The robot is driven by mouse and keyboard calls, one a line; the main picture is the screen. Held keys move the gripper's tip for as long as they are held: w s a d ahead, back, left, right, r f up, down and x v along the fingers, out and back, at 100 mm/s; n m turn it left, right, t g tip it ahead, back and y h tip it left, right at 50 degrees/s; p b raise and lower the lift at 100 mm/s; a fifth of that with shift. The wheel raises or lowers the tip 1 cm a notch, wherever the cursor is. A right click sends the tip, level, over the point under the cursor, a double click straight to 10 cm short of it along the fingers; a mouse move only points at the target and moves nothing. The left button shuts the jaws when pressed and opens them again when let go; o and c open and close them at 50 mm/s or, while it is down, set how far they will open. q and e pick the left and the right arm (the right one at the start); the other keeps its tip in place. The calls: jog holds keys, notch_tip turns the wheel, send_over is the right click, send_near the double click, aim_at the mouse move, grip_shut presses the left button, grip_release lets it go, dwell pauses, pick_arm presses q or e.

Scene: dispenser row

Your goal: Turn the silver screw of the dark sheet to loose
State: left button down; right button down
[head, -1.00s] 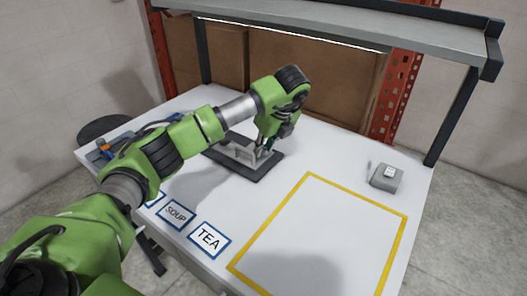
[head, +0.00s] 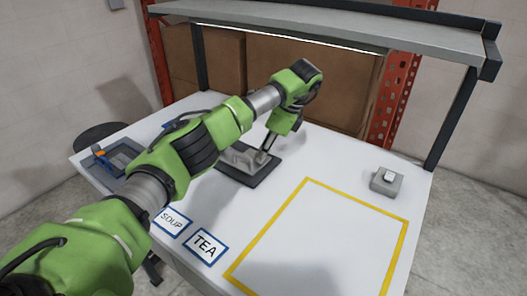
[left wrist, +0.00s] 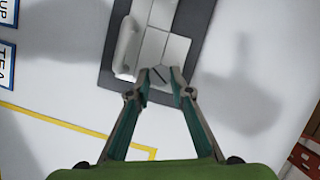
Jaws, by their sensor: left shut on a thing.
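The dark sheet (head: 243,178) lies flat on the white table, with a pale grey fixture (head: 238,155) on it; in the left wrist view the sheet (left wrist: 194,30) frames the fixture (left wrist: 165,40). The silver screw (left wrist: 160,76) shows a dark slot in its head, at the near end of the fixture. My left gripper (head: 262,158) reaches down to the sheet's right part. In the left wrist view its fingertips (left wrist: 158,80) are closed on the screw from both sides. In the head view the screw is too small to make out. My right gripper is not in view.
A yellow outlined square (head: 308,180) marks bare table to the right. A grey box with a white top (head: 386,180) stands at the right. SOUP (head: 171,222) and TEA (head: 205,246) labels lie in front. A grey tray (head: 115,160) is at the left. A shelf (head: 330,30) overhangs the back.

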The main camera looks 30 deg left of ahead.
pick_arm(q)
jog(key=shift+s+f, duration=0.15)
jog(key=shift+f, duration=0.15)
jog(key=c, duration=1.8)
grip_release()
jog(key=shift+r, duration=0.1)
